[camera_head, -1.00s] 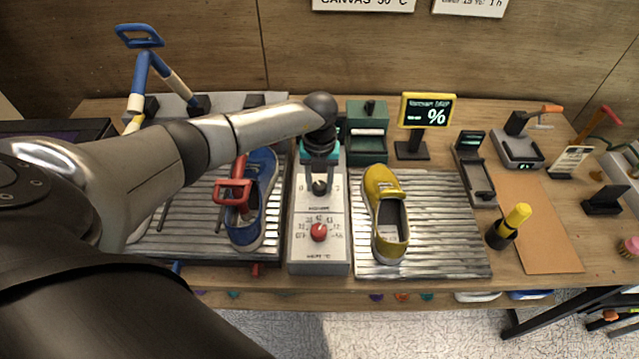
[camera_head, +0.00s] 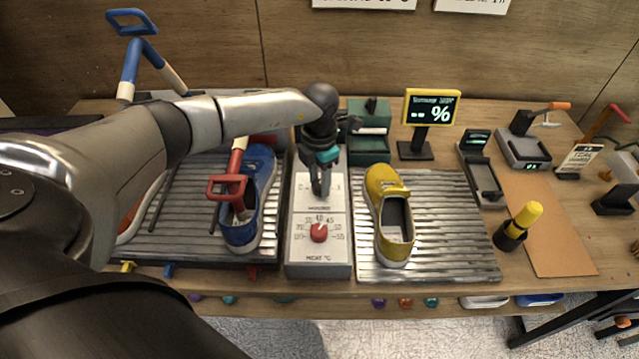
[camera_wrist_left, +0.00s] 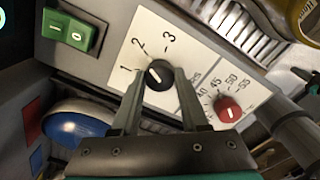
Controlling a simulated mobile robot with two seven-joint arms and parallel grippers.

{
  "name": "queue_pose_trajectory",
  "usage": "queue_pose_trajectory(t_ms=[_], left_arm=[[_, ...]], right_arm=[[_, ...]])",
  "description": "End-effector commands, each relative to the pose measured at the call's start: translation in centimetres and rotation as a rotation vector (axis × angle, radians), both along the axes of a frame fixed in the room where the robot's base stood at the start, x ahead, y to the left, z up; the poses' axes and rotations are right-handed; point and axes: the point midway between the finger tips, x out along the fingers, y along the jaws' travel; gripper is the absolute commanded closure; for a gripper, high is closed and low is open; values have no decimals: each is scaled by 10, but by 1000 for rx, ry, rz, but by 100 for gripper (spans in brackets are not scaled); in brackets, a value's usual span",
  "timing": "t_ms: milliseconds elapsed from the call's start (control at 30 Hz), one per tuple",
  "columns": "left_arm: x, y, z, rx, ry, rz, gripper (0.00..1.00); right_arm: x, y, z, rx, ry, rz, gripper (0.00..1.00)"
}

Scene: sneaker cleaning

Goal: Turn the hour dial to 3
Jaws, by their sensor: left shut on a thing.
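The hour dial is a black knob (camera_wrist_left: 158,76) with a white pointer line, on a white plate marked 1, 2 and 3. In the left wrist view its pointer leans to the upper left, roughly between 1 and 2; the exact reading is unclear. My left gripper (camera_wrist_left: 160,82) is shut on this knob, one finger on each side. In the head view my left gripper (camera_head: 320,188) comes down over the upper part of the control box (camera_head: 305,262) and mostly hides the dial. My right gripper is not in view.
A red heat dial (camera_head: 319,232) sits just below on the same box. A blue sneaker (camera_head: 262,185) on a dark rack stands left, a yellow shoe (camera_head: 397,225) on a ribbed mat right. A green switch (camera_wrist_left: 70,30) shows beside the dial plate.

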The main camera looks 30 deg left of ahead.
Motion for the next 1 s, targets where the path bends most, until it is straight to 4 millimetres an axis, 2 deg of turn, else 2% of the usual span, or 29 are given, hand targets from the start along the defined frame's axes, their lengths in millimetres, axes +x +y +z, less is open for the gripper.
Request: queue_pose_trajectory(t_ms=[600,1000], left_arm=[[1,1,-1,1,-3,-573,100],[1,0,0,0,-2,-815,100]], right_arm=[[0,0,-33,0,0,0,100],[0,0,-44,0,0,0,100]])
